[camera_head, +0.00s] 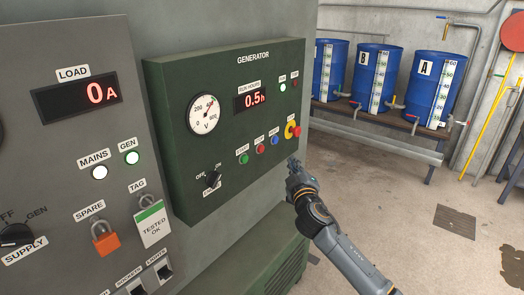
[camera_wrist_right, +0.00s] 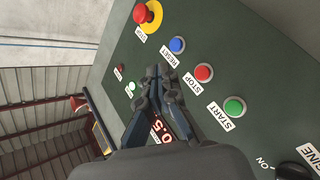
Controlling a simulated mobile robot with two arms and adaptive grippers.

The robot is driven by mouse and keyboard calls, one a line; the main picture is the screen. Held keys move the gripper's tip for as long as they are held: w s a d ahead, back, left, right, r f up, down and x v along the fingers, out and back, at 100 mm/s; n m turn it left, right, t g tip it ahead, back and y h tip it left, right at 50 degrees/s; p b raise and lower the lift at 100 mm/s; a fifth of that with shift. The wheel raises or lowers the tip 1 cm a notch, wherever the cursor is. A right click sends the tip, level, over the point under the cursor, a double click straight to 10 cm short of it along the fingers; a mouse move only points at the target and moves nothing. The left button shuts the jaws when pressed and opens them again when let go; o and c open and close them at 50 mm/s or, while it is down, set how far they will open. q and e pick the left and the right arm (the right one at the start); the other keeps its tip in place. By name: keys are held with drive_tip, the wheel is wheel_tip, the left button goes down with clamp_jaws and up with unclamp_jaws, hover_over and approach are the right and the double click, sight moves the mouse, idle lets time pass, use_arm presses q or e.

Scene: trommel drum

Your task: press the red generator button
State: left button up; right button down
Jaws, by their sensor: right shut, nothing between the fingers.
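The green generator panel (camera_head: 225,70) stands in the middle of the head view. Its small red button (camera_head: 260,149) sits between a green button (camera_head: 244,159) and a blue button (camera_head: 275,140). In the right wrist view the red button (camera_wrist_right: 203,73) is labelled STOP. A larger red mushroom button on a yellow base (camera_head: 292,130) is at the panel's right end and also shows in the wrist view (camera_wrist_right: 147,14). My right gripper (camera_head: 293,164) is shut and empty, in front of the panel's lower right part. In the wrist view its fingertips (camera_wrist_right: 160,72) appear left of the STOP button. Contact is not visible. My left gripper is not in view.
The panel also carries a voltmeter (camera_head: 203,113), a 0.5 h display (camera_head: 250,100) and an OFF/ON switch (camera_head: 213,179). A grey cabinet (camera_head: 60,130) with a padlock (camera_head: 104,238) stands at left. Blue barrels (camera_head: 373,75) stand at the back right. The floor at right has open room.

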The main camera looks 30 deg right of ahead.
sight(261, 149)
drive_tip(key=w+a+b, duration=0.2)
drive_tip(key=w+a, duration=0.1)
drive_tip(key=w, duration=0.4)
drive_tip(key=shift+w+a, duration=0.15)
drive_tip(key=shift+w, duration=0.25)
idle(1.1)
drive_tip(key=shift+w+a+b, duration=0.15)
drive_tip(key=shift+w+b, duration=0.25)
drive_tip(key=shift+w+a, duration=0.15)
drive_tip(key=shift+w, duration=0.2)
idle(0.5)
drive_tip(key=shift+s, duration=0.1)
idle(0.4)
drive_tip(key=shift+s+d, duration=0.3)
drive_tip(key=shift+s, duration=0.4)
drive_tip(key=shift+s, duration=0.1)
